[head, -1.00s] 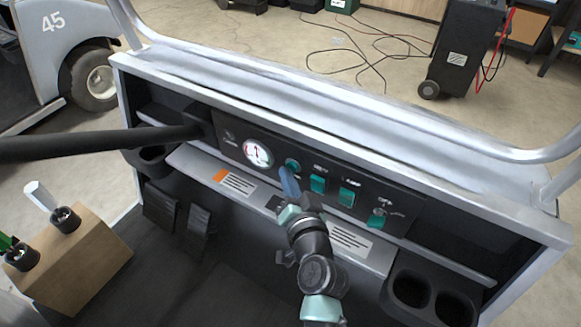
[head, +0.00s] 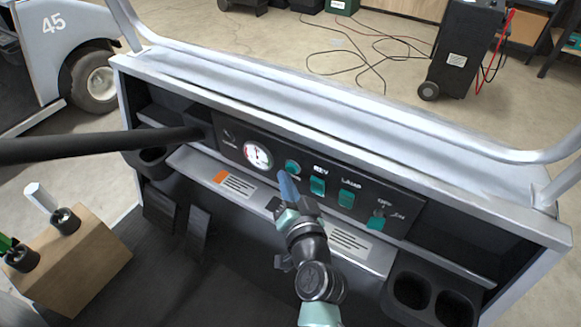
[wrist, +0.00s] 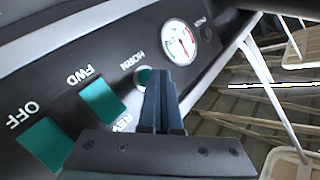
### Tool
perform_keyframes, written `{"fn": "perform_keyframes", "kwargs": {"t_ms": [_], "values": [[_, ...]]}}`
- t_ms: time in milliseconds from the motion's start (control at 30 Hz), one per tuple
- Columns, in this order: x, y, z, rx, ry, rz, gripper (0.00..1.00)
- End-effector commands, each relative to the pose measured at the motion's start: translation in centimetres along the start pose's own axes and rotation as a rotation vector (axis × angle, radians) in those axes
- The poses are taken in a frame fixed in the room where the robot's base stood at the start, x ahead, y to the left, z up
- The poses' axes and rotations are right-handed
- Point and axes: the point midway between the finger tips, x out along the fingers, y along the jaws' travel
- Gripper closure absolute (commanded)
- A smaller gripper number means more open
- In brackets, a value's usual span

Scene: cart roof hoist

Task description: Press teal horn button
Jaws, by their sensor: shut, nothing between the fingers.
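The teal horn button (head: 292,167) is a small round button on the black dash panel, between the gauge and the teal rocker switches. It also shows in the wrist view (wrist: 144,76) beside the HORN label, partly hidden behind my fingers. My gripper (head: 284,178) is shut and empty, its blue fingers pointing at the panel. In the head view the fingertips sit just below the button, with the button uncovered. In the wrist view the fingertips (wrist: 161,74) overlap the button's right edge. I cannot tell how far they are from the panel; no contact is visible.
The round white gauge (head: 258,155) is left of the button. A dark steering bar (head: 100,145) crosses at left. A ledge with labels runs below.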

Motion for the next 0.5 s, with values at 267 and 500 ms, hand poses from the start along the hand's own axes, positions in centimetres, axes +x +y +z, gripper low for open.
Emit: {"fn": "perform_keyframes", "kwargs": {"t_ms": [267,500], "values": [[-0.32,-0.28,0.26,0.000,-0.001,-0.001,1.00],[-0.83,-0.69,0.65,0.001,-0.004,-0.001,1.00]]}}
